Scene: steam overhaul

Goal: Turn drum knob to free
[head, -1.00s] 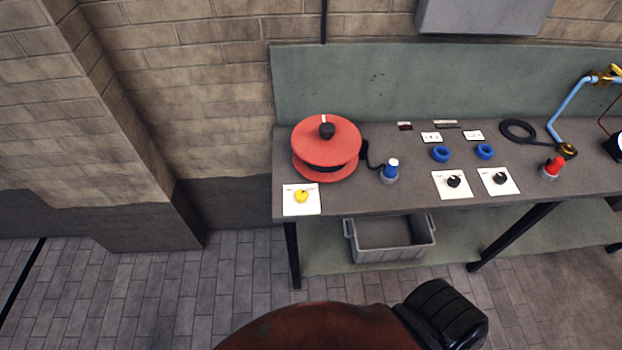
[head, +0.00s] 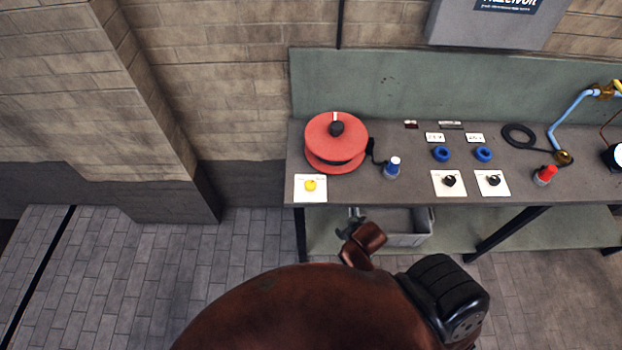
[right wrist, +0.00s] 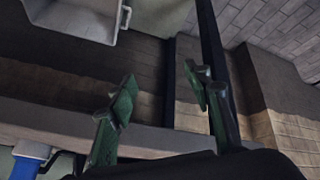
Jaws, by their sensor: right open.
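A red drum (head: 325,155) stands at the left end of the bench in the head view, with a black knob (head: 337,129) on its top and a white mark beside the knob. A yellow knob (head: 310,185) sits on a white plate (head: 302,195) in front of the drum. I cannot tell which knob the task means. My right gripper (head: 354,216) shows small below the bench's front edge, apart from both knobs, in front of the grey bin. In the right wrist view its two fingers (right wrist: 160,94) are spread with nothing between them. My left gripper is out of view.
The bench top (head: 400,190) also holds a blue-capped part (head: 392,168), two blue rings, two black knobs on white plates and a red-capped part (head: 545,175). A grey bin (head: 408,240) stands on the lower shelf. The floor at left is clear.

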